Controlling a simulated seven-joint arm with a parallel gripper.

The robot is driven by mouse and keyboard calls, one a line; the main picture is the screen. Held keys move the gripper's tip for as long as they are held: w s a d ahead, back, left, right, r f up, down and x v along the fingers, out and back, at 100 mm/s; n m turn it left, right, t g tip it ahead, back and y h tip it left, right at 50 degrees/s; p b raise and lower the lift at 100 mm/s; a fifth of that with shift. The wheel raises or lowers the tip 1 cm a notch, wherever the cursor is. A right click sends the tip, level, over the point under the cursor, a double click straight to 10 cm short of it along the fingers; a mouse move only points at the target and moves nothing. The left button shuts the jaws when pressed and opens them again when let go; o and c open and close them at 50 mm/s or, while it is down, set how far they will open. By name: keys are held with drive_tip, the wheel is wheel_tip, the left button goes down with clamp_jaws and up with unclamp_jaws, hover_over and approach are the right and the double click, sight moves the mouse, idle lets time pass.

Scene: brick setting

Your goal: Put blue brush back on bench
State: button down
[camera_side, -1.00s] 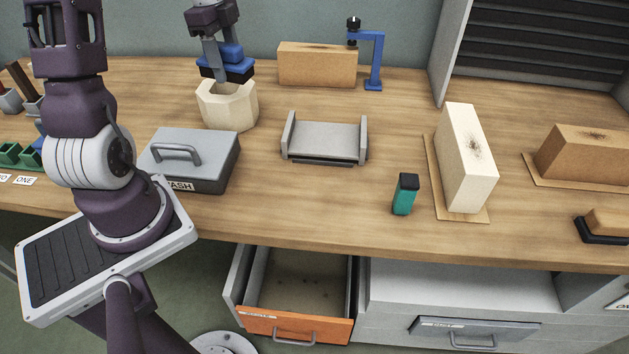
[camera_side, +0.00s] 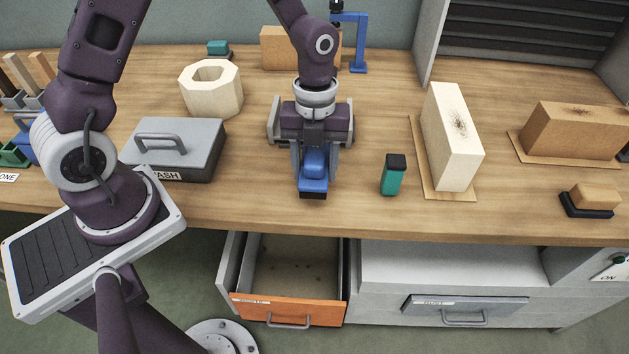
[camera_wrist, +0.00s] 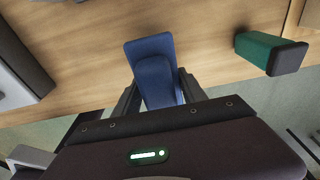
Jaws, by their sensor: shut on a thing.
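The blue brush (camera_side: 313,175), with a dark end, is held in my gripper (camera_side: 314,166), whose jaws are shut on it. In the wrist view the blue brush (camera_wrist: 153,62) sits between the two dark fingers of my gripper (camera_wrist: 160,92). The gripper is over the front middle of the wooden bench (camera_side: 250,205), left of the green-and-black block (camera_side: 393,176). I cannot tell whether the brush touches the bench.
A cream octagonal ring (camera_side: 212,100) and a grey lidded box (camera_side: 172,145) stand to the left. A tall cream block (camera_side: 452,140) stands to the right. An orange-fronted drawer (camera_side: 290,310) is open below the bench edge. A small teal item (camera_side: 218,48) lies at the back.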

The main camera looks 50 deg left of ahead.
wheel_tip(320, 180, down, 4)
drive_tip(key=shift+f, duration=0.1)
drive_tip(key=c, duration=0.6)
unclamp_jaws()
drive_tip(key=shift+c, duration=0.2)
